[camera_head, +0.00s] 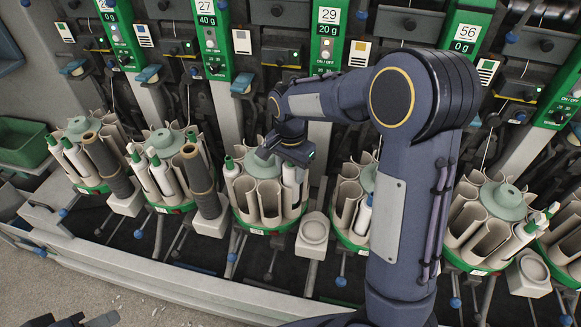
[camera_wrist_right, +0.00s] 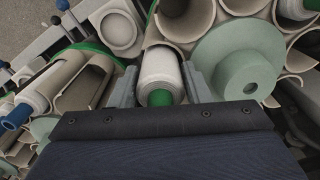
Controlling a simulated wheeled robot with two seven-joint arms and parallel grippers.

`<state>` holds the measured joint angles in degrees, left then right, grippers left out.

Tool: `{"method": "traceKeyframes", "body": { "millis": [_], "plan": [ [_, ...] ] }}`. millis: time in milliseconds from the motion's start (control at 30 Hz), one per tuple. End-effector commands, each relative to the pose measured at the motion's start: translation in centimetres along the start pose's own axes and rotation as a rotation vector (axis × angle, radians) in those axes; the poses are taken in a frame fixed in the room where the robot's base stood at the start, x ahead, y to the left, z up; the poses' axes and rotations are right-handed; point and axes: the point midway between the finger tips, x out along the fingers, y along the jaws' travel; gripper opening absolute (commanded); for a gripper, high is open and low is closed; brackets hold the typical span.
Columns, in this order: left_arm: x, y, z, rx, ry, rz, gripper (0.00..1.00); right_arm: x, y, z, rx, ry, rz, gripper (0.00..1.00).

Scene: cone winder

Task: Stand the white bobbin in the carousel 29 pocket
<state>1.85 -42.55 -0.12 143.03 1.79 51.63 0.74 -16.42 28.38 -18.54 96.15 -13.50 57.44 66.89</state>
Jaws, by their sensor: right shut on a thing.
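My right gripper (camera_head: 281,160) is low over the third carousel from the left (camera_head: 252,219), below the panel marked 29. In the wrist view the right gripper (camera_wrist_right: 162,88) is shut on a white bobbin (camera_wrist_right: 158,68) with a green tip, one finger on each side. The bobbin stands inside or just at the mouth of a cream pocket (camera_wrist_right: 151,38); its lower end is hidden, so I cannot tell whether it rests on the bottom. A pale green hub (camera_wrist_right: 232,62) is beside it. A dark piece, probably my left gripper (camera_head: 85,321), is cut off at the lower left.
Brown tubes (camera_head: 200,175) stand to the left. A small cream round holder (camera_head: 313,232) is in front at right. Open floor lies at lower left.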

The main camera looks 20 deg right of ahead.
Motion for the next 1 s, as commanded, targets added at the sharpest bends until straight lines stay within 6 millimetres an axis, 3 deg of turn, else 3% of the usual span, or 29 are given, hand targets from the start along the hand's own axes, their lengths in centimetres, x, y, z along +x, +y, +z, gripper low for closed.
{"method": "traceKeyframes", "body": {
  "millis": [233, 267, 467, 767, 1000],
  "plan": [
    [0.8, -0.3, 0.4, 0.0, 0.0, 0.0, 0.36, 1.4, 0.0, 0.0, 0.0, 0.0, 0.001, 0.25],
    [0.7, -0.3, 0.4, 0.0, 0.0, 0.0, 0.36, 1.3, 0.0, 0.0, 0.0, 0.0, 0.0, 0.45],
    [0.7, -0.3, 0.3, 0.0, 0.0, 0.0, 0.36, 1.2, 0.0, 0.0, 0.0, 0.0, 0.0, 0.69],
    [0.6, -0.3, 0.3, 0.0, 0.0, 0.0, 0.36, 0.9, 0.0, 0.0, 0.0, 0.0, -0.001, 0.69],
    [0.5, -0.2, 0.3, 0.0, 0.0, 0.0, 0.36, -2.7, -0.1, -0.1, 0.0, 0.002, -0.005, 0.69]
  ]
}}
